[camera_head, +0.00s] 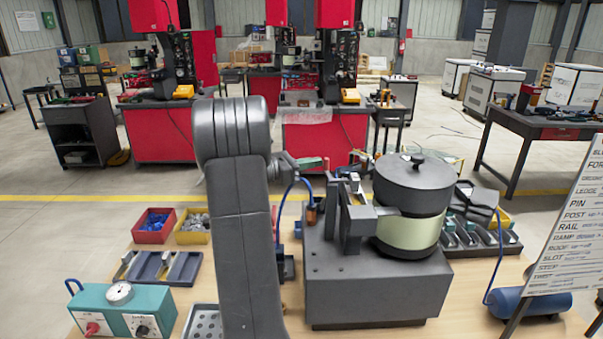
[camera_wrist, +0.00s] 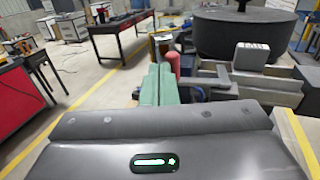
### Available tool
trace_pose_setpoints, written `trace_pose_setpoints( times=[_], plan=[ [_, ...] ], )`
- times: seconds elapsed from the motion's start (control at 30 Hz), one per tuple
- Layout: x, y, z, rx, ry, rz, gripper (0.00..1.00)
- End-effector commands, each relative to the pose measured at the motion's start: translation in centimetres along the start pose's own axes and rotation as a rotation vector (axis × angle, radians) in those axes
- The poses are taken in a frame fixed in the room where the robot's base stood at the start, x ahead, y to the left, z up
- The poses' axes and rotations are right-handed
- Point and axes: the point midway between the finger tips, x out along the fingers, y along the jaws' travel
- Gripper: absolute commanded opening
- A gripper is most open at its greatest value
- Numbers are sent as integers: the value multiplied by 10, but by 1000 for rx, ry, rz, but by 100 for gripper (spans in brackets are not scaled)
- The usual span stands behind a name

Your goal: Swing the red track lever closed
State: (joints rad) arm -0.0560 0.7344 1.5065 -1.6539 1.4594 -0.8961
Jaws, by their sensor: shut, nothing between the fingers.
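My gripper (camera_wrist: 160,72) is shut and empty, its green fingers together in the wrist view. A red upright rounded piece, which looks like the track lever's handle (camera_wrist: 173,62), stands just right of the fingertips. I cannot tell whether they touch. The lever's lower part is hidden behind the fingers, and I cannot make the lever out in the head view. The bowl feeder has a dark round bowl (camera_head: 413,185) with a lid and a pale green band, on a grey base (camera_head: 375,285). The bowl also shows at the upper right of the wrist view (camera_wrist: 240,35).
A grey upright block (camera_head: 355,225) stands left of the bowl. Red (camera_head: 153,236) and yellow (camera_head: 192,238) parts bins, a teal control box (camera_head: 122,312) and a grey tray (camera_head: 185,270) lie at the left. A blue cylinder (camera_head: 530,305) and a sign (camera_head: 565,230) are at the right.

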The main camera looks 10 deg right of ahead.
Motion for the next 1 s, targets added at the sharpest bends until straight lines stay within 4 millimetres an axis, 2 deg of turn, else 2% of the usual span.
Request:
trace_pose_setpoints(
  times=[0.4,1.0],
  plan=[
    [14,3,0,0,0,1,0],
    [15,4,0,0,0,2,0]
  ],
)
